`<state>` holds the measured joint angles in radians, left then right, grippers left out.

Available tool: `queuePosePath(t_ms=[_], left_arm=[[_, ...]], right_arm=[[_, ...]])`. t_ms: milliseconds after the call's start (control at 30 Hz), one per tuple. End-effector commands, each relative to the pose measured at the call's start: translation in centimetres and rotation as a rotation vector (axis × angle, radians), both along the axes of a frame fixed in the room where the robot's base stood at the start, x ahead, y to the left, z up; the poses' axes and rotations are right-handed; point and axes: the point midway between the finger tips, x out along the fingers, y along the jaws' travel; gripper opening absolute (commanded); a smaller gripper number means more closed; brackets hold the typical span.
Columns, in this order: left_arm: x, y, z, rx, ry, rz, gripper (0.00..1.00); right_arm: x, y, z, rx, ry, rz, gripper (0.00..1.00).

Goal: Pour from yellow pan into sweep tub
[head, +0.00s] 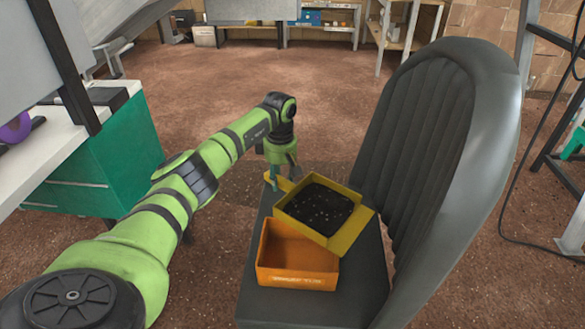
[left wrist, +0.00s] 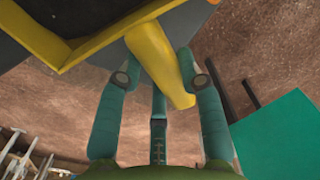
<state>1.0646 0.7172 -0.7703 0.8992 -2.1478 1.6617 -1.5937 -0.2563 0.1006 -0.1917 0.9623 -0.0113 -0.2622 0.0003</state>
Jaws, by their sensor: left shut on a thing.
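The yellow pan (head: 350,233) is a square, shallow, open box with a dark inside and several small pale specks in it. Its front corner overlaps the back edge of the orange sweep tub (head: 297,278) in the head view; I cannot tell whether they touch. The tub sits on the chair seat and its visible inside looks empty. My left gripper (head: 273,178) is shut on the pan's handle, at the pan's back left. In the left wrist view the yellow handle (left wrist: 152,50) lies between the fingers of the left gripper (left wrist: 160,78). My right gripper is not in view.
The dark chair (head: 365,290) has a tall ribbed backrest (head: 425,150) just right of the pan. A green cabinet (head: 110,165) under a white bench stands at the left. Shelves line the far wall. Brown floor (head: 330,75) lies open behind the chair.

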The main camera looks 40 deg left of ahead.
Motion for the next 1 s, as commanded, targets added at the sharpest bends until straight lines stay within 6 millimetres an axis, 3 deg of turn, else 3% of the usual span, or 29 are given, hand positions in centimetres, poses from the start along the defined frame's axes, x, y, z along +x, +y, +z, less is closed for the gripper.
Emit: queuePosePath(t_ms=[567,633,1000], left_arm=[[0.0,0.0,-4.4,-0.001,0.001,0.000,0.00],[-0.1,0.1,-3.6,-0.001,-0.025,-0.001,0.00],[-0.3,0.0,-2.7,-0.005,-0.158,0.000,0.00]], right_arm=[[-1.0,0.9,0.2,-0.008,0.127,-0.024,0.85],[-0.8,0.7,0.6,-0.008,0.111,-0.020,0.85],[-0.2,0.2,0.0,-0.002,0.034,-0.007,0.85]])
